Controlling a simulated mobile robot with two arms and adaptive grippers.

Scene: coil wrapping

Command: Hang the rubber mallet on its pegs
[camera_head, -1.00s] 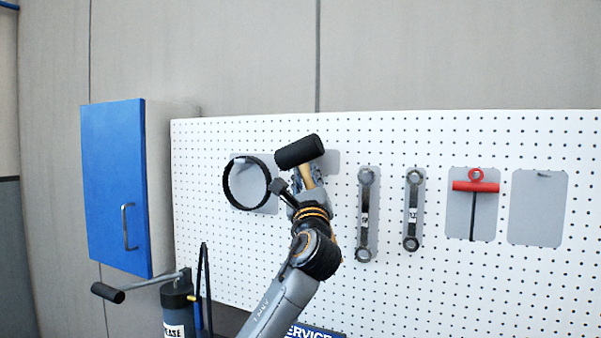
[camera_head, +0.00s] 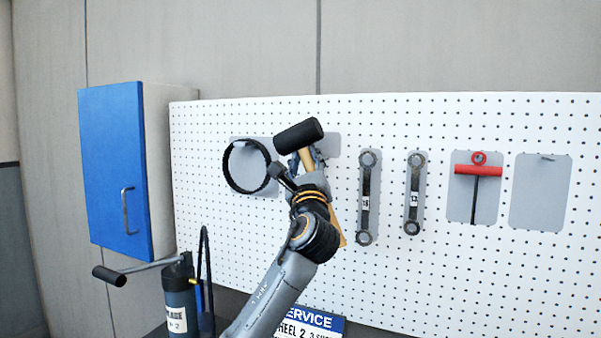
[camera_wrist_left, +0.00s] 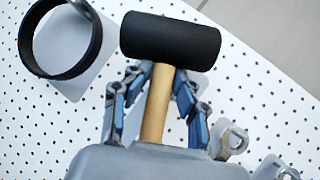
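The rubber mallet (camera_head: 299,136) has a black cylindrical head and a light wooden handle. It is at the pegboard in front of a grey backing plate (camera_head: 333,145), tilted, with its handle running down and to the right behind my wrist. The wrist view shows the mallet head (camera_wrist_left: 171,37) beyond my fingers. My left gripper (camera_wrist_left: 160,92) has its two fingers spread on either side of the handle, with gaps beside it, so it looks open around it. The pegs are hidden behind the head, so I cannot tell whether the mallet rests on them. My right gripper is out of view.
A black ring (camera_head: 246,167) hangs close left of the mallet. Two wrenches (camera_head: 366,197) (camera_head: 413,194) and a red T-handle tool (camera_head: 478,170) hang to the right, beside an empty plate (camera_head: 541,192). A blue cabinet (camera_head: 113,170) and a grease canister (camera_head: 179,295) stand left.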

